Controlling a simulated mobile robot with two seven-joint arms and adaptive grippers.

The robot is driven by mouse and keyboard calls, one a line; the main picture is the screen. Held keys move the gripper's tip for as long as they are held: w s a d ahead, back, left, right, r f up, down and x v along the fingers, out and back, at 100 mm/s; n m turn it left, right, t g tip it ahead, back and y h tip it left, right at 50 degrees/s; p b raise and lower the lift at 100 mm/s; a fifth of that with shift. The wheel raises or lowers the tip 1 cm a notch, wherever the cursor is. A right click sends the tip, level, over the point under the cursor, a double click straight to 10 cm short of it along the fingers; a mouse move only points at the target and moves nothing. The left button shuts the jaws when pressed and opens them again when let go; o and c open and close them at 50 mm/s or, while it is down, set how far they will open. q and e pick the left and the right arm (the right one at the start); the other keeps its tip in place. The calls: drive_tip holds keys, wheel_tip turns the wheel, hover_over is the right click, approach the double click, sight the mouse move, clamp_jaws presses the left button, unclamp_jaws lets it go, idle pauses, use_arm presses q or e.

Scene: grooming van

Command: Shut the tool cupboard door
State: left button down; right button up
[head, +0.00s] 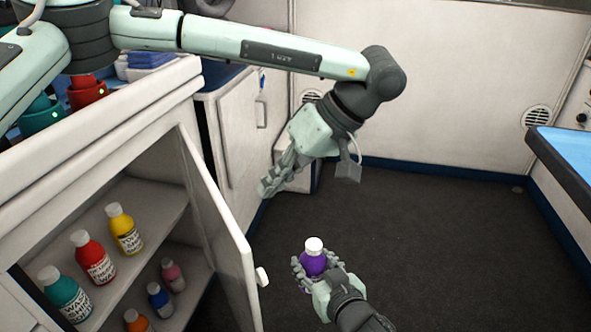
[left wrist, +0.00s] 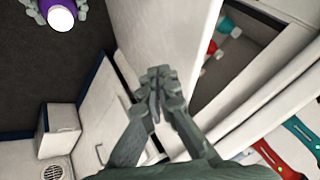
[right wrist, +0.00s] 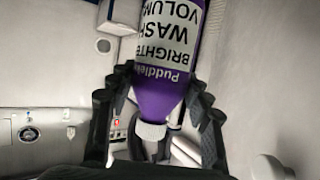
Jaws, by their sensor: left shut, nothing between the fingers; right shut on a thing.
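The tool cupboard door (head: 222,235) stands open, swung out from the white cupboard on the left, with a white knob (head: 262,277) near its free edge. My left gripper (head: 268,186) is shut and empty, above and beyond the door in the head view. In the left wrist view its closed fingers (left wrist: 158,80) show in front of the door's panel (left wrist: 185,40); I cannot tell whether they touch it. My right gripper (head: 312,268) is shut on a purple bottle (head: 312,258) with a white cap, to the right of the door. The bottle also fills the right wrist view (right wrist: 165,75).
Several bottles, such as a yellow one (head: 124,230) and a teal one (head: 66,294), stand on the cupboard's two shelves. A second white cabinet (head: 240,125) stands behind. A blue-topped table (head: 570,160) is at the right. The dark floor (head: 430,240) is clear.

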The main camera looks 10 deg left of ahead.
use_arm(q)
drive_tip(key=s+a, duration=0.1)
drive_tip(key=a+f, duration=0.1)
drive_tip(key=a, duration=0.1)
drive_tip(key=s+a, duration=0.1)
drive_tip(key=shift+s+a+f, duration=0.15)
drive_tip(key=shift+s+f, duration=0.15)
drive_tip(key=shift+s, duration=0.05)
drive_tip(key=shift+a, duration=0.1)
